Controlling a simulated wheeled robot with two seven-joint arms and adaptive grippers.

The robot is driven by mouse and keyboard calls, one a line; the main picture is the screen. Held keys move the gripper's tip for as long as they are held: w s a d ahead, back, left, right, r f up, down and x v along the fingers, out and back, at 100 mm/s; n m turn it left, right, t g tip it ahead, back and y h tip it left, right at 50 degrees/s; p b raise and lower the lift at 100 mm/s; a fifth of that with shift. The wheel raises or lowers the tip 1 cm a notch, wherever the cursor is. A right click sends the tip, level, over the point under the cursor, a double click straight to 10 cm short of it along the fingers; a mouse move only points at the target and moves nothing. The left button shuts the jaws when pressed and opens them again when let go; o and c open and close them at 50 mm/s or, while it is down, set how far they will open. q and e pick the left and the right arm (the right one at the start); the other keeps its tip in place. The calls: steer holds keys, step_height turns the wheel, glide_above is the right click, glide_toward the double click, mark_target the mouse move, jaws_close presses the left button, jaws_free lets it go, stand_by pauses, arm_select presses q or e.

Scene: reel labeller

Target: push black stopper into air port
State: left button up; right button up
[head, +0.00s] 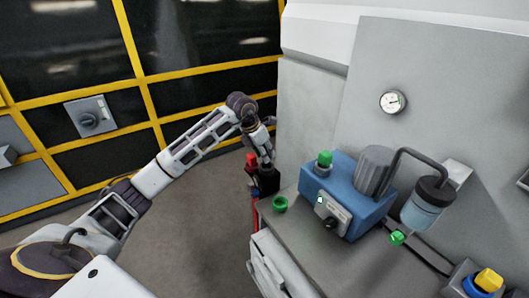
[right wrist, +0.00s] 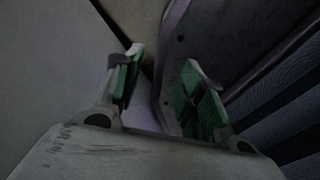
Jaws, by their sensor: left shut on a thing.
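My left gripper (head: 264,162) is at the end of the left arm, in the middle of the head view, pointing down just above a small black block (head: 266,183). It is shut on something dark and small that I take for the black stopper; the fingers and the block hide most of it. A red part (head: 252,160) stands at the left of the black block, and red tubing (head: 256,215) runs below. The air port itself cannot be made out. My right gripper (right wrist: 160,68) is open and empty in the right wrist view, its green-padded fingers apart.
A grey bench (head: 300,240) carries a blue machine (head: 345,190) with a green cap (head: 325,158). A green ring (head: 280,204) lies near the bench's left edge. A clear filter cup (head: 421,211) and a yellow-topped blue part (head: 487,281) are further right. Floor is free on the left.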

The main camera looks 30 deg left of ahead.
arm_select(q)
steer(key=shift+f, duration=0.45)
arm_select(e)
steer(key=shift+d+f, duration=0.3)
steer(key=shift+d, duration=0.15)
arm_select(q)
steer(key=shift+f+b, duration=0.3)
steer(key=shift+b, duration=0.15)
arm_select(e)
steer(key=shift+a+f, duration=0.2)
arm_select(q)
steer(key=shift+f, duration=0.4)
arm_select(e)
steer(key=shift+a+f, duration=0.3)
steer(key=shift+a, duration=0.1)
arm_select(q)
steer(key=shift+f+b, duration=0.3)
steer(key=shift+b, duration=0.15)
arm_select(e)
steer(key=shift+f, duration=0.2)
arm_select(q)
steer(key=shift+f, duration=0.2)
arm_select(e)
steer(key=shift+d+f, duration=0.1)
arm_select(q)
steer(key=shift+f+b, duration=0.4)
arm_select(e)
steer(key=shift+d+f, duration=0.25)
steer(key=shift+d, duration=0.25)
